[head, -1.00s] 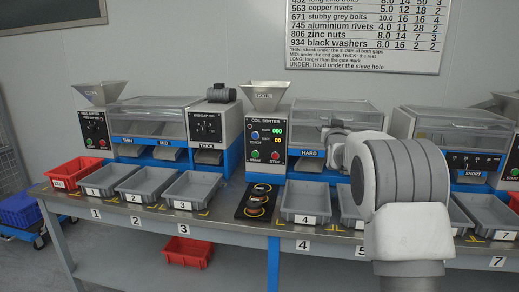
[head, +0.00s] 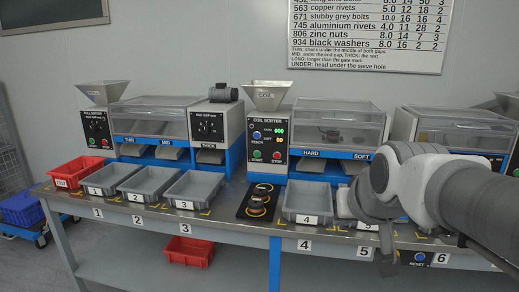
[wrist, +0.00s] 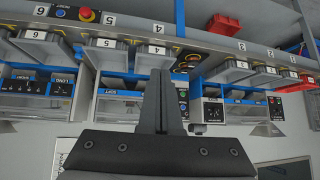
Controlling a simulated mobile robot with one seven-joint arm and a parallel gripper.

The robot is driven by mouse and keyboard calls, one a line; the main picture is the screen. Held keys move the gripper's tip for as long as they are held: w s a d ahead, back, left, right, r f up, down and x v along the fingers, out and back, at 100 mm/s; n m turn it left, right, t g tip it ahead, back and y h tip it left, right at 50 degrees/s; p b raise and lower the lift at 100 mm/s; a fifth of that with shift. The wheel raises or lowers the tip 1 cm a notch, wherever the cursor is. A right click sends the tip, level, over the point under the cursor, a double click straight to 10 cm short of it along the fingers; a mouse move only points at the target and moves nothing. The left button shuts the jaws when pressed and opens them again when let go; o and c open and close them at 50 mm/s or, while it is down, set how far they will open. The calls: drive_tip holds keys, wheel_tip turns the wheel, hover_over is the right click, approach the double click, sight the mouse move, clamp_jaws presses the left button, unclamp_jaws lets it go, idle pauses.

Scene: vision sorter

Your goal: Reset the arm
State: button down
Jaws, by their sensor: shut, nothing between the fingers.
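My arm enters from the right in the head view and bends over the bench front near trays 5 and 6. My gripper (head: 388,264) hangs low there, small and dark, in front of the bench edge. In the wrist view my gripper (wrist: 163,78) shows its two fingers together, shut with nothing between them. The wrist picture is upside down, with the bench front at the top. My arm hides most of tray 5 and part of the right-hand machine in the head view.
Grey trays such as tray 4 (head: 309,202) line the bench (head: 230,228). The coil sorter (head: 268,140) stands behind them. A RESET panel (head: 419,257) is on the bench front, close to my gripper.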

drive_tip(key=s+f+g, duration=0.2)
drive_tip(key=s+f, duration=0.2)
drive_tip(key=s, duration=0.3)
drive_tip(key=s+f+g, duration=0.1)
drive_tip(key=s+f, duration=0.2)
drive_tip(key=s, duration=0.4)
wheel_tip(320, 180, up, 25)
drive_tip(key=p, duration=2.5)
drive_tip(key=shift+a+n, duration=0.3)
drive_tip(key=shift+a, duration=0.15)
